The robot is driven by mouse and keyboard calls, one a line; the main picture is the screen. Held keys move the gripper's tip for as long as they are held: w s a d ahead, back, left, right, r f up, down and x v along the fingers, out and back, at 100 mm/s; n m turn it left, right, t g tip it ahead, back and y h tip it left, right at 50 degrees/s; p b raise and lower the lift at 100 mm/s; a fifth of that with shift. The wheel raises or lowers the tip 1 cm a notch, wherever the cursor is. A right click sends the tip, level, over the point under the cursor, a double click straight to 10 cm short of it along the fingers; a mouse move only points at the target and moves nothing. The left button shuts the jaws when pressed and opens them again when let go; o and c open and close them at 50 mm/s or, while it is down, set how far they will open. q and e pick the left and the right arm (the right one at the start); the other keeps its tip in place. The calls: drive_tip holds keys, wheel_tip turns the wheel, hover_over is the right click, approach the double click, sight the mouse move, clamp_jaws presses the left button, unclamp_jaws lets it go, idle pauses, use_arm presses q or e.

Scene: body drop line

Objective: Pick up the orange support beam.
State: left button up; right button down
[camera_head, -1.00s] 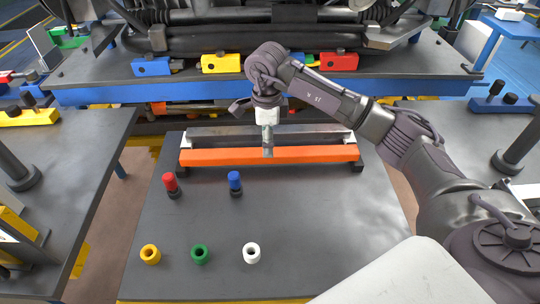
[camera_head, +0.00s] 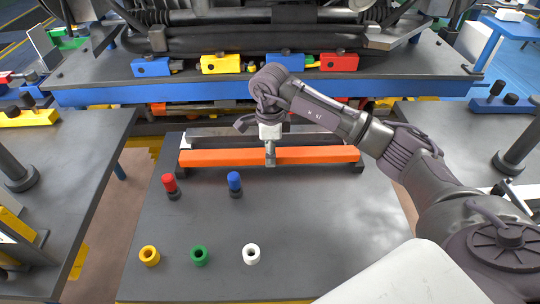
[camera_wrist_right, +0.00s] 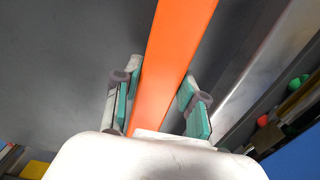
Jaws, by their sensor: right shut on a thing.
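The orange support beam (camera_head: 220,158) lies level across the far part of the grey table (camera_head: 310,235), its ends at dark supports. My right gripper (camera_head: 270,160) points down at about the middle of the beam and is shut on it. In the right wrist view the beam (camera_wrist_right: 175,50) runs between the green-padded fingers (camera_wrist_right: 155,103), one on each side. From these views I cannot tell whether the beam is clear of its supports. My left gripper is not in view.
Red (camera_head: 170,183) and blue (camera_head: 234,181) pegs stand in front of the beam. Yellow (camera_head: 149,256), green (camera_head: 199,256) and white (camera_head: 251,254) rings sit nearer. A blue-edged bench (camera_head: 110,95) stands behind. The table's right front is clear.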

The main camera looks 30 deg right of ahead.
drive_tip(key=shift+r, duration=0.25)
